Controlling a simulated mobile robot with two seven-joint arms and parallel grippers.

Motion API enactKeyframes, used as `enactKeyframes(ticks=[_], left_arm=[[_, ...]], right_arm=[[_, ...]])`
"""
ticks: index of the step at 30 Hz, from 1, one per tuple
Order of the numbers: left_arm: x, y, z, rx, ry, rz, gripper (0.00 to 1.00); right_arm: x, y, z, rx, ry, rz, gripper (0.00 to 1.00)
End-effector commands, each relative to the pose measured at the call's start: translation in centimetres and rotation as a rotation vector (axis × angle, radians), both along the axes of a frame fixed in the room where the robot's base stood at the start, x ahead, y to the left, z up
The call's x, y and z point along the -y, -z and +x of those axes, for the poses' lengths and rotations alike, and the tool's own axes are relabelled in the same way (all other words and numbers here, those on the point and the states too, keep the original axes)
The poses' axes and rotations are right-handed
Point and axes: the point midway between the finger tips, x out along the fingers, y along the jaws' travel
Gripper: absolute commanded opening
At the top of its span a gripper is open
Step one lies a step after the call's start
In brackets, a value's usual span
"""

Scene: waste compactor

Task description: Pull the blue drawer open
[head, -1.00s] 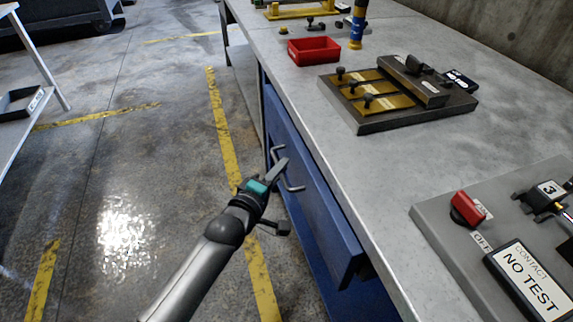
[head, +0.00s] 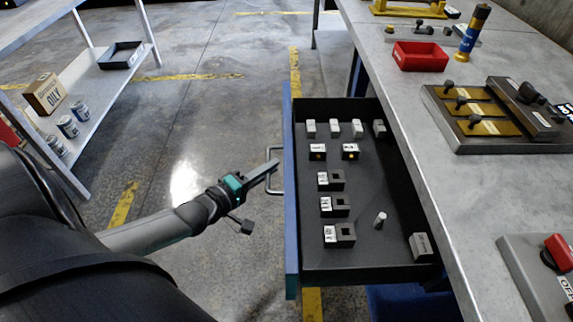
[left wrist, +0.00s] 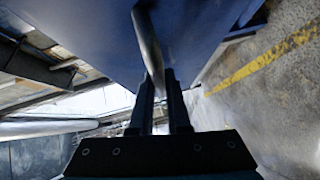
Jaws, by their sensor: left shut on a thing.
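The blue drawer (head: 290,200) stands pulled out from under the grey workbench, its dark inside showing in the head view. Its metal bar handle (head: 273,183) is on the outer face. My left gripper (head: 272,168) is shut on the handle. In the left wrist view the handle (left wrist: 149,45) runs down between the two fingers (left wrist: 161,100), with the blue drawer front behind it. My right gripper is not in view.
Small labelled blocks (head: 330,180) and a light peg (head: 380,220) lie in the drawer. The workbench (head: 400,115) carries a red tray (head: 420,56) and a fixture (head: 485,110). A shelf rack (head: 100,95) stands at left, with open floor between.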

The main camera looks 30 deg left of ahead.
Motion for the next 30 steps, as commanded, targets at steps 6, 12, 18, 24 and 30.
enactKeyframes(ticks=[6,12,18,24,30], left_arm=[[-1.6,0.0,-1.0,0.000,-0.001,0.001,0.00],[-2.0,0.0,-1.3,0.001,-0.001,0.001,0.00],[-2.0,0.0,-1.3,0.001,-0.001,0.001,0.00],[-2.0,0.0,-1.3,0.001,-0.001,0.001,0.26],[-1.9,0.0,-1.3,0.001,0.000,0.000,0.44]], right_arm=[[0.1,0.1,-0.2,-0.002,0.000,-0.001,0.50],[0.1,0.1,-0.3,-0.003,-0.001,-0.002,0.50],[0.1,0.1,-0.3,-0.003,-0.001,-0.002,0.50],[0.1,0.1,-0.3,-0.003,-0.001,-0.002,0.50],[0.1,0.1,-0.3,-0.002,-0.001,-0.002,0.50]])
